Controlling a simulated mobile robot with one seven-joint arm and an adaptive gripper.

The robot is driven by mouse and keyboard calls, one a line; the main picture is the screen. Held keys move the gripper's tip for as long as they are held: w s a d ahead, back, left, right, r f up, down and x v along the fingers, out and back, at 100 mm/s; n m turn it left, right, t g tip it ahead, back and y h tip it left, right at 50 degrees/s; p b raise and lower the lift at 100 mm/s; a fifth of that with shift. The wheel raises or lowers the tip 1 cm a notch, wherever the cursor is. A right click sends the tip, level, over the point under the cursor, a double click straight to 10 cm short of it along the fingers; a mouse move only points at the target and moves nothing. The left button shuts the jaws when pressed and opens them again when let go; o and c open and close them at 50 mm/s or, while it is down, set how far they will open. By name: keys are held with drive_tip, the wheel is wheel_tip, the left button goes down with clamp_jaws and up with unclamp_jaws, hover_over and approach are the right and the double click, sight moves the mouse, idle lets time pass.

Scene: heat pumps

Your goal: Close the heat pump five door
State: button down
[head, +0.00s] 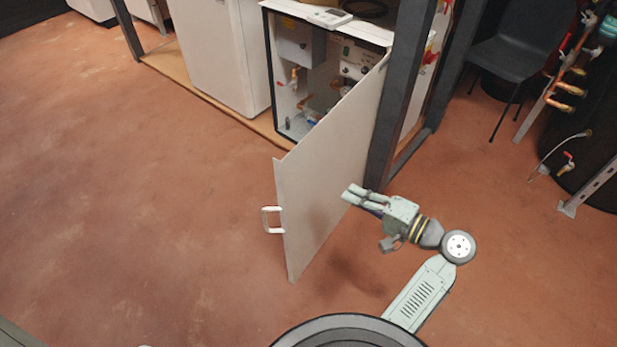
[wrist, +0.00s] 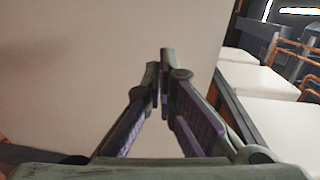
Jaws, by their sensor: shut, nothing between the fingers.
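The heat pump door (head: 325,170) is a light grey panel standing wide open, swung out toward me from the cabinet. Its white handle (head: 271,219) is on the left, free edge. The open heat pump cabinet (head: 315,75) shows pipes, valves and a control box inside. My gripper (head: 352,194) is shut and empty, at the right side of the door panel, pointing left toward its face. In the wrist view the door (wrist: 80,70) fills the left and middle behind the shut fingertips (wrist: 163,75). I cannot tell whether the fingertips touch the panel.
A dark post (head: 400,95) stands at the door's right edge. A closed white unit (head: 220,55) is left of the cabinet. A black chair (head: 515,50) and a dark tank with copper pipes (head: 570,90) stand at the right. The red floor (head: 120,200) left of the door is clear.

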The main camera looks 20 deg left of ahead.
drive_tip(key=s+d+y, duration=0.1)
drive_tip(key=s, duration=0.1)
drive_tip(key=p, duration=0.4)
approach(297, 174)
drive_tip(key=shift+g, duration=0.3)
drive_tip(key=x, duration=0.5)
drive_tip(key=shift+w+a+r, duration=0.1)
drive_tip(key=shift+w+a, duration=0.05)
drive_tip(key=shift+a, duration=0.2)
drive_tip(key=shift+w+a, duration=0.15)
drive_tip(key=shift+a, duration=0.45)
drive_tip(key=shift+a, duration=0.15)
